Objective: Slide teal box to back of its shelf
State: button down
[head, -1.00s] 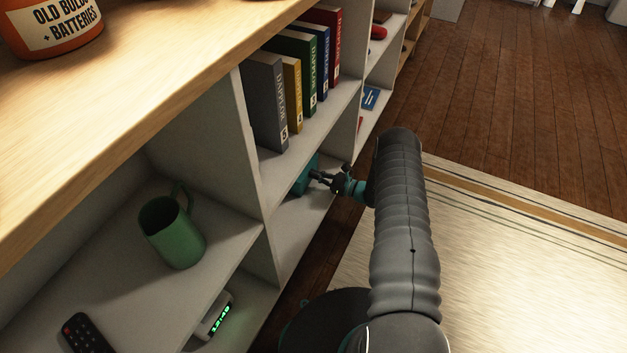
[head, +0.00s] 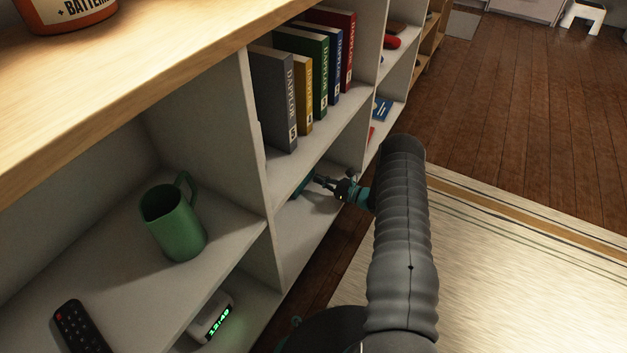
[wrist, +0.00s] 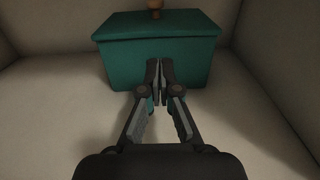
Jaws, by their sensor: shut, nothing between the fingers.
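The teal box (wrist: 190,62) stands upright in the wrist view, with a lid and a round wooden knob (wrist: 155,6) on top. Pale shelf walls show behind it and to both sides. My gripper (wrist: 160,68) is shut and empty, its fingertips in front of the box's near face; they look close to it or touching, I cannot tell which. In the head view my gripper (head: 318,178) reaches into the lower compartment under the books. Only a small part of the teal box (head: 301,187) shows there; the shelf above hides the rest.
Several books (head: 275,95) stand on the shelf above my gripper. A green mug (head: 172,222) and a remote (head: 78,328) are in the compartment to the left. A lit clock (head: 211,315) sits below them. Bare shelf floor (head: 305,225) lies before the box.

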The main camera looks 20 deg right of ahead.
jog(key=v, duration=1.1)
